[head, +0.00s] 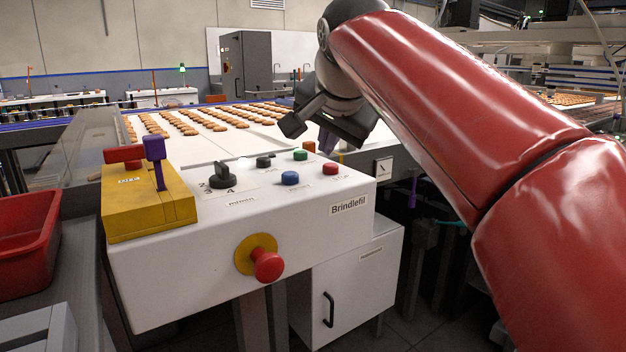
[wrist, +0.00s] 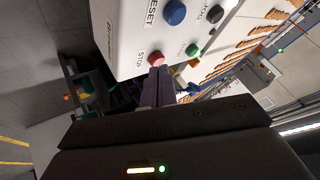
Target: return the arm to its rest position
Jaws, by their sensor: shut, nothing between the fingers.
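My red arm (head: 450,100) reaches in from the right of the head view, up and over toward the control box. In the head view the fingers stand clear of the red button (head: 330,169).
The white control box (head: 190,270) carries several buttons, a black knob (head: 223,176), a yellow block with a purple lever (head: 155,160) and a red emergency knob (head: 267,265). Behind it is a conveyor with rows of biscuits (head: 215,122). A red bin (head: 25,235) stands left.

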